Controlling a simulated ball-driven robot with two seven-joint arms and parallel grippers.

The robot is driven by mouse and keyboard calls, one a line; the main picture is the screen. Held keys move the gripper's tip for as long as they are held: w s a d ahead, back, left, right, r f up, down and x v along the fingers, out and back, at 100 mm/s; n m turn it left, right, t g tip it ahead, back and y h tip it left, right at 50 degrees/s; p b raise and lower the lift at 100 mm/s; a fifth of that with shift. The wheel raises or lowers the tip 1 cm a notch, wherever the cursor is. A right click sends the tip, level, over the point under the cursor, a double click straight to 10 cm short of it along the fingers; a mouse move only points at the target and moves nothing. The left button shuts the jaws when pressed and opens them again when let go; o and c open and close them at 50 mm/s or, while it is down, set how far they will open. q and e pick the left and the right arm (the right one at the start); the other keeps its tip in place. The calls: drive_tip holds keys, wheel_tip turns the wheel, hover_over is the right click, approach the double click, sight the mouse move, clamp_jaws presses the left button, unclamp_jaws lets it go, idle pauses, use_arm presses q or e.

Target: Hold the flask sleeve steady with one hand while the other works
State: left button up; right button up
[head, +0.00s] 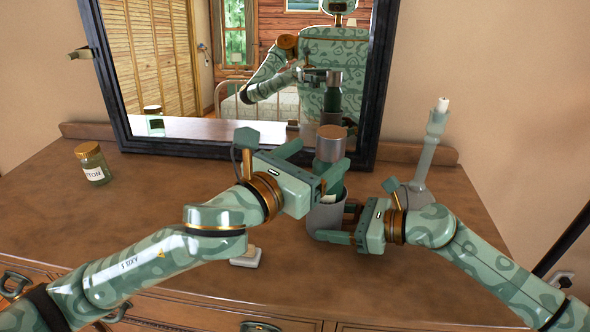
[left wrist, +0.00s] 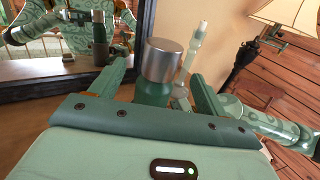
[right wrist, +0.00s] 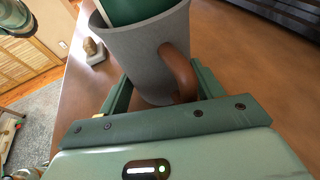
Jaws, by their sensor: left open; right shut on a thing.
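The green flask (head: 329,148) with a silver cap stands upright, its lower part inside the grey sleeve (head: 326,217). The sleeve has a brown loop handle, seen in the right wrist view (right wrist: 182,75). My right gripper (head: 338,222) is shut on the sleeve low down, a finger on each side. My left gripper (head: 318,163) is open around the flask above the sleeve; in the left wrist view the flask (left wrist: 156,80) stands between its spread fingers. The flask's bottom is hidden in the sleeve. In the right wrist view the flask (right wrist: 132,10) enters the sleeve's mouth.
The wooden dresser top (head: 150,210) holds a labelled jar (head: 93,164) at the left and a pale candlestick (head: 428,150) at the right. A small white object (head: 246,257) lies near the front, below my left arm. A black-framed mirror (head: 180,145) stands behind.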

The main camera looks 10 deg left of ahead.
use_arm(q)
drive_tip(key=v, duration=0.5)
drive_tip(key=shift+s+a, duration=0.1)
drive_tip(key=shift+s, duration=0.1)
use_arm(e)
drive_tip(key=o, duration=1.1)
